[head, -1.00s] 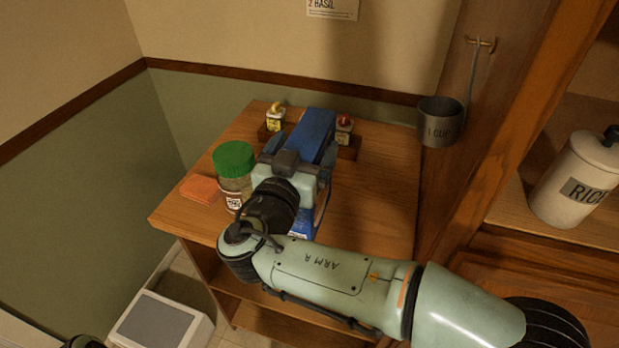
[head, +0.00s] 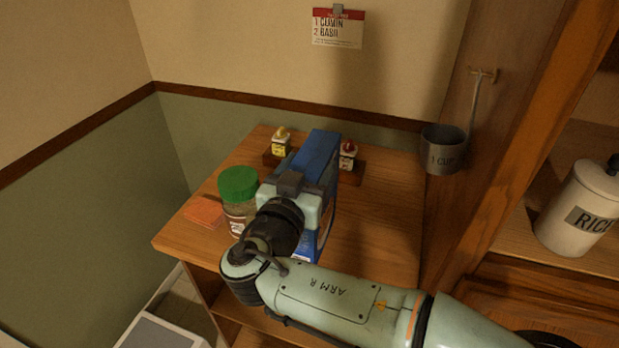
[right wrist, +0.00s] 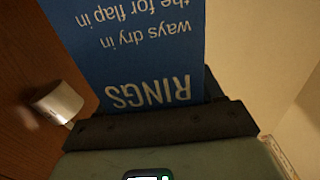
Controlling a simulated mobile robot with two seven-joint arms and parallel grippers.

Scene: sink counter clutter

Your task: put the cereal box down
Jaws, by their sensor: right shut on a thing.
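The cereal box (head: 320,150) is blue and stands upright over the small wooden counter (head: 388,215). My right gripper (head: 303,184) is shut on it from the near side, and my wrist hides much of its front. In the right wrist view the blue box (right wrist: 135,45) rises from the dark gripper jaws (right wrist: 165,122), with "RINGS" upside down on its face. I cannot tell whether its base touches the counter. My left gripper is not in view.
A green-lidded jar (head: 238,187) stands close left of the box, beside an orange sponge (head: 204,211). A yellow-topped bottle (head: 281,142) and a red-topped bottle (head: 347,155) are behind. A metal cup (head: 443,149) hangs right. The counter's right side is clear.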

